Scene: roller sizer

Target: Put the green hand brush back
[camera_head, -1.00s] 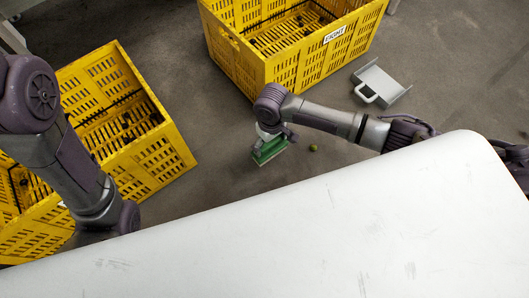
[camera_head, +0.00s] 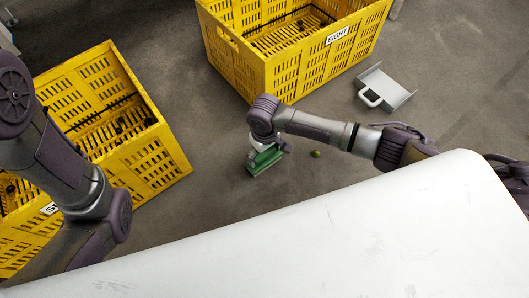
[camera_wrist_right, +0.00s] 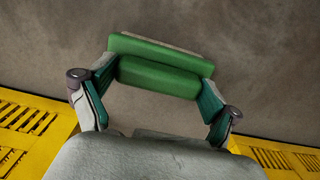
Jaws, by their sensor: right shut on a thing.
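The green hand brush (camera_head: 264,161) is over the floor between the two yellow crates in the head view. In the right wrist view the brush (camera_wrist_right: 158,78) lies across between the fingertips, with a pale strip along its far edge. My right gripper (camera_head: 266,148) is shut on it, one finger at each end; the gripper (camera_wrist_right: 159,72) shows this clearly in the wrist view. I cannot tell whether the brush touches the floor. My left arm comes in at the left, but its gripper is hidden.
A yellow crate labelled EIGHT (camera_head: 266,78) stands at the back, another yellow crate (camera_head: 153,165) at the left. A white surface (camera_head: 330,235) fills the front.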

